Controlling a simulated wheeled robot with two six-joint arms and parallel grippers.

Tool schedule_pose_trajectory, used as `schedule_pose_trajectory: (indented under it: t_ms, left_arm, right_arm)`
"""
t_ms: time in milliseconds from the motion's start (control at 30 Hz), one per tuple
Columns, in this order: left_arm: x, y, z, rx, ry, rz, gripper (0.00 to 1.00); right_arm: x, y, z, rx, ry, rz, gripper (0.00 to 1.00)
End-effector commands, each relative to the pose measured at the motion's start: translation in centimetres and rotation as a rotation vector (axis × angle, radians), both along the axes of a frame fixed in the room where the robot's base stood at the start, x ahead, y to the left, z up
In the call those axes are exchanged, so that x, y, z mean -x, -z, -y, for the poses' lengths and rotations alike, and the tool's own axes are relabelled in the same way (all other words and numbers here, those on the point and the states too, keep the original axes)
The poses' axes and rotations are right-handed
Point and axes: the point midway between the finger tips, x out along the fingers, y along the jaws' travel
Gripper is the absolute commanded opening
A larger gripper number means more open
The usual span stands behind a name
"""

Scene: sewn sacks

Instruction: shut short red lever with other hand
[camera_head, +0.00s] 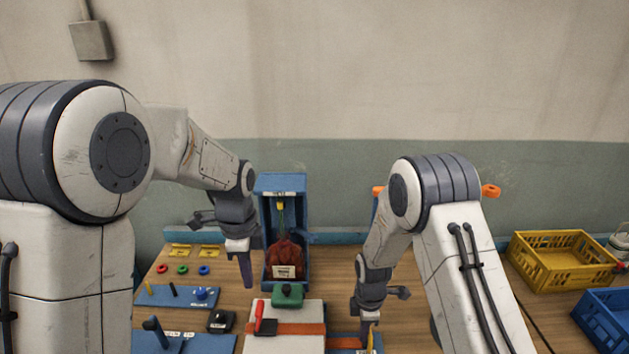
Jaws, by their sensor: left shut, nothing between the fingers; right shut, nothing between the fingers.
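A short red lever (259,313) stands upright, slightly tilted, from a small black base on the pale board (298,342) at the bottom centre. My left gripper (247,286) points down, shut and empty, above and a little left of the lever and apart from it. My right gripper (368,345) is low at the bottom edge, right of the pale board. It is shut and empty, and its fingertips are partly cut off by the frame. A yellow upright piece (371,340) shows beside it; I cannot tell whether they touch.
A green block (287,296) sits at the board's back edge. Behind it a dark red sack (285,259) stands in a blue frame (281,184). Blue peg boards (178,296), coloured rings (182,269) and a black box (221,321) lie left. A yellow crate (560,262) and a blue crate (607,318) stand right.

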Motion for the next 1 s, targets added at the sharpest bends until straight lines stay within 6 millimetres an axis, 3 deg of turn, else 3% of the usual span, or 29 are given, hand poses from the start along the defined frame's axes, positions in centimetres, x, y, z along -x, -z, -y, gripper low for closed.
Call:
schedule_pose_trajectory:
  t_ms: [100, 267, 733, 1000]
  left_arm:
    - [-1.1, 0.5, -1.2, -0.004, 0.045, -0.002, 0.0]
    - [-1.3, 1.5, -1.5, -0.005, 0.062, -0.005, 0.0]
    - [-1.2, 8.0, -1.4, -0.005, 0.061, -0.006, 0.0]
    - [-1.2, 10.3, -1.4, -0.004, 0.061, -0.005, 0.0]
  right_arm:
    - [0.1, 0.1, 0.1, 0.001, 0.001, -0.003, 0.0]
    - [0.1, 0.1, 0.1, 0.001, 0.001, -0.003, 0.0]
    - [0.1, 0.1, 0.1, 0.001, 0.001, -0.003, 0.0]
    - [0.1, 0.1, 0.1, 0.001, 0.001, -0.003, 0.0]
